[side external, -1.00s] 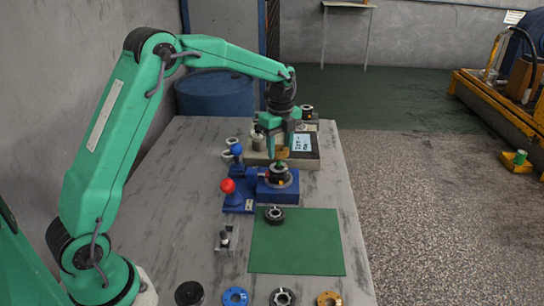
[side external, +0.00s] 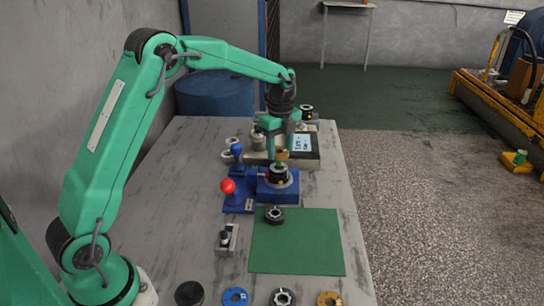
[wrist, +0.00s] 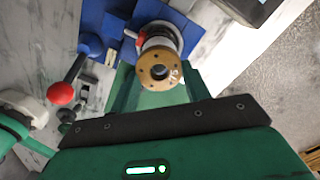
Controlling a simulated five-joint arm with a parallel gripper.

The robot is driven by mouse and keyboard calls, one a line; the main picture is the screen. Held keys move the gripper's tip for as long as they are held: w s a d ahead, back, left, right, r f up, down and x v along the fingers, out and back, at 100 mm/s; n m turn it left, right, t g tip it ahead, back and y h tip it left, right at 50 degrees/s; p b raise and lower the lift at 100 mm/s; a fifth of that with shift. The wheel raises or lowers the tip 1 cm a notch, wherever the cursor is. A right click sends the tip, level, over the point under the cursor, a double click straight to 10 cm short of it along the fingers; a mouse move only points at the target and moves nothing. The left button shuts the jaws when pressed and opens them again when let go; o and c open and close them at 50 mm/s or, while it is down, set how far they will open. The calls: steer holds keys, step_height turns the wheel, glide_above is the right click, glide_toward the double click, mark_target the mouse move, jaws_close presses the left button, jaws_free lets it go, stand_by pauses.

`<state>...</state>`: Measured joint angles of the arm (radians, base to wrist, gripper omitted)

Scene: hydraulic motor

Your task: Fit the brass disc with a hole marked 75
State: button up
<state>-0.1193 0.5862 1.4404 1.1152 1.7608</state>
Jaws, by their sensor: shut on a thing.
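The brass disc (wrist: 160,68) shows in the wrist view with a dark central hole, small holes around it and a mark on its right side. My gripper (side external: 281,150) is shut on this brass disc, which also shows in the side view (side external: 282,155). The disc is right above the round dark motor stack (side external: 278,174) on the blue block (side external: 275,192). In the wrist view the disc overlaps the stack, and I cannot tell whether they touch. The gripper's green fingers hide part of the disc.
A red-knobbed lever (side external: 228,186) and a blue knob (side external: 237,150) stand left of the block. A dark ring (side external: 274,215) lies on the green mat (side external: 297,250). Several round parts line the front edge, including another brass one (side external: 329,298).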

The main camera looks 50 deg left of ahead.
mark_target(280, 157)
steer(key=shift+f, duration=1.85)
stand_by(0.6)
steer(key=o, duration=1.6)
steer(key=shift+r, duration=0.1)
steer(key=shift+r, duration=4.15)
